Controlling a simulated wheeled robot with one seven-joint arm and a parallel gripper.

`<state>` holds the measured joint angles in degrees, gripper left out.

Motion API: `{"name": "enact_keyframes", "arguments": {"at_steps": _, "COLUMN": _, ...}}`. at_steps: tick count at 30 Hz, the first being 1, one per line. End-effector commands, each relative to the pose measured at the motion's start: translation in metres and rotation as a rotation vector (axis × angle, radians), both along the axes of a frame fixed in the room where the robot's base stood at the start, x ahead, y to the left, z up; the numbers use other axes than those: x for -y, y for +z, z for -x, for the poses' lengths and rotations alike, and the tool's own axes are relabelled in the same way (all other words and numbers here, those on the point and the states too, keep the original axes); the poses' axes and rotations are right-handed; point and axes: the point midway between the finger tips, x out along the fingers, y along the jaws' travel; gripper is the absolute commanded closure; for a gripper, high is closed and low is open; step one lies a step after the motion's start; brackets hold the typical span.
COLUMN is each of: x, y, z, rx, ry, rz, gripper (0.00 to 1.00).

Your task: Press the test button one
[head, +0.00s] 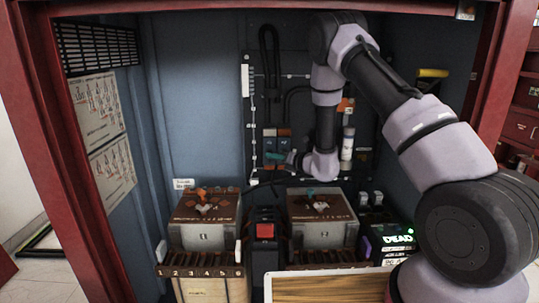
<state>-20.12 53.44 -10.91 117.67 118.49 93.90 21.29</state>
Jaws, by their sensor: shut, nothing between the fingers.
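No label in view names test button one, and I cannot tell which part it is. Small orange and blue parts (277,138) sit on the dark back panel (258,100). A numbered strip (200,271) with several numbers runs below the left box. My arm reaches from the right into the cabinet. My gripper (291,159) is small and dark at the end of my wrist, in front of the panel's lower part. It is shut and empty; its contact with the panel is unclear.
A lit display reading DEAD (398,238) is at right. A wooden board (330,289) is in front. Red cabinet frame edges (55,130) bound the opening.

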Motion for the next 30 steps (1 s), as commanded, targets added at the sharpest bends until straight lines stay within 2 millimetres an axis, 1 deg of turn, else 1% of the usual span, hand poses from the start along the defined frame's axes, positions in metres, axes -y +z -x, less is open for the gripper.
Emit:
{"name": "enact_keyframes", "arguments": {"at_steps": 8, "x": 0.0001, "y": 0.0001, "z": -0.0006, "rx": 0.000, "ry": 0.000, "rz": 0.000, "gripper": 1.00}}
{"name": "enact_keyframes", "arguments": {"at_steps": 16, "x": 0.0004, "y": 0.0001, "z": -0.0083, "rx": 0.000, "ry": -0.001, "rz": -0.001, "gripper": 1.00}}
{"name": "enact_keyframes", "arguments": {"at_steps": 30, "x": -0.0001, "y": 0.0002, "z": -0.0096, "rx": 0.000, "ry": 0.000, "rz": 0.000, "gripper": 1.00}}
